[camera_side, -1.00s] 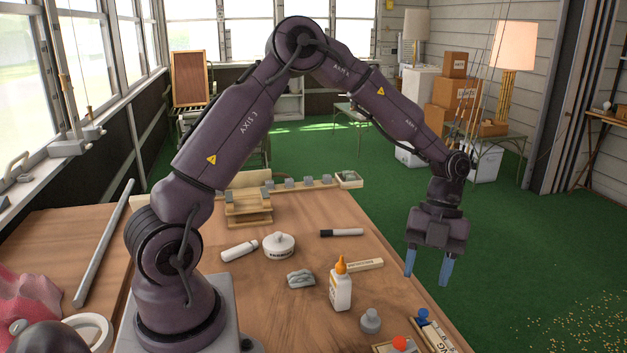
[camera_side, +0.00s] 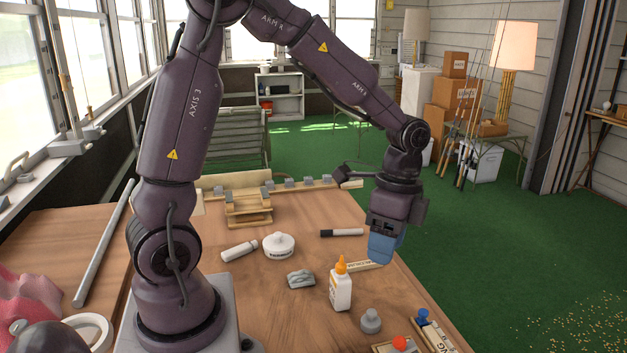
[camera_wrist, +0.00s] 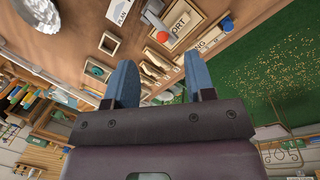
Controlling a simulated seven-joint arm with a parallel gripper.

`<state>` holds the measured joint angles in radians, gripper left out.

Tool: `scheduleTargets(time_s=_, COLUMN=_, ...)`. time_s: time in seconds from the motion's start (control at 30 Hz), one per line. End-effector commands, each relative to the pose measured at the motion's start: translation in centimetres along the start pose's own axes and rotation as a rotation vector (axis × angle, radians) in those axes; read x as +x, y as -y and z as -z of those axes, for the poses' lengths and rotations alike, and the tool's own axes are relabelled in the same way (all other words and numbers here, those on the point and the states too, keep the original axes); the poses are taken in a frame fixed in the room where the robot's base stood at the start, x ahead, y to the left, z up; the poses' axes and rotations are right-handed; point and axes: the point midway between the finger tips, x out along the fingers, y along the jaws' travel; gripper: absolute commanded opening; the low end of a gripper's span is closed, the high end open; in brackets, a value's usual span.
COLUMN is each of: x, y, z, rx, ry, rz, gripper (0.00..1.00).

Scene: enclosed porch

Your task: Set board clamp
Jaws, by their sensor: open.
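My gripper (camera_side: 381,247) hangs over the right side of the wooden workbench, its blue fingers pointing down, with nothing seen between them. In the wrist view its two fingers (camera_wrist: 160,62) stand apart. I cannot tell for sure which thing is the board clamp. A blue knob (camera_side: 423,315) sits at a labelled strip (camera_side: 437,334) on the front right edge; the wrist view shows a blue knob (camera_wrist: 227,24) too. A red knob (camera_side: 400,343) is to its left, and also in the wrist view (camera_wrist: 162,37). A wooden stand with grey blocks (camera_side: 249,208) is at the back.
A glue bottle (camera_side: 341,287), grey knobbed piece (camera_side: 370,321), black marker (camera_side: 341,233), lidded white pot (camera_side: 278,245), white tube (camera_side: 240,250) and crumpled grey item (camera_side: 300,279) lie about the bench. Green floor (camera_side: 510,270) lies beyond its right edge.

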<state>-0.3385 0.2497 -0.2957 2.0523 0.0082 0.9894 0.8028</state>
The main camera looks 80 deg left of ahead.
Motion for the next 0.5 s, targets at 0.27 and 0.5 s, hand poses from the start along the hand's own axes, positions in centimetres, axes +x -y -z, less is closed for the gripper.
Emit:
scheduleTargets(time_s=0.27, x=-3.0, y=-2.3, z=-2.4, rx=-0.333, ry=-0.057, rz=0.123, gripper=0.5)
scheduleTargets(time_s=0.5, x=-5.1, y=-4.3, z=-4.2, rx=-0.562, ry=-0.15, rz=0.198, gripper=0.5)
